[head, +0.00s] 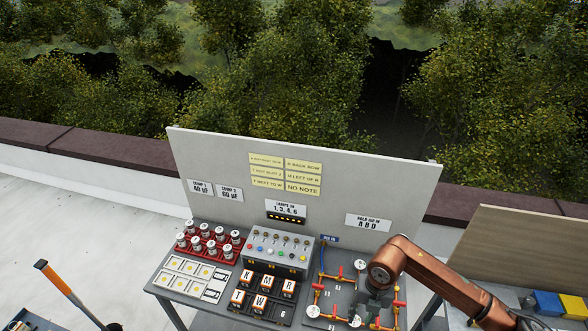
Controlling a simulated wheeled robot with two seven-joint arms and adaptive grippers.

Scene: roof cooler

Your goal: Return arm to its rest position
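My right arm (420,266), copper-coloured, reaches in from the lower right over the bench. Its dark grey gripper (368,307) points down over the pipe board (330,283) with red and yellow valves and round white gauges. The gripper covers part of that board. Its fingertips are too small and dark to show whether they are open or touching a valve. My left gripper is not in view.
A grey panel (300,180) with cards stands behind the bench. Left of the pipe board are a lamp box (280,248), a red rack (207,241) of white canisters and lettered cubes (262,289). Another bench with blue and yellow blocks (548,303) is at right.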

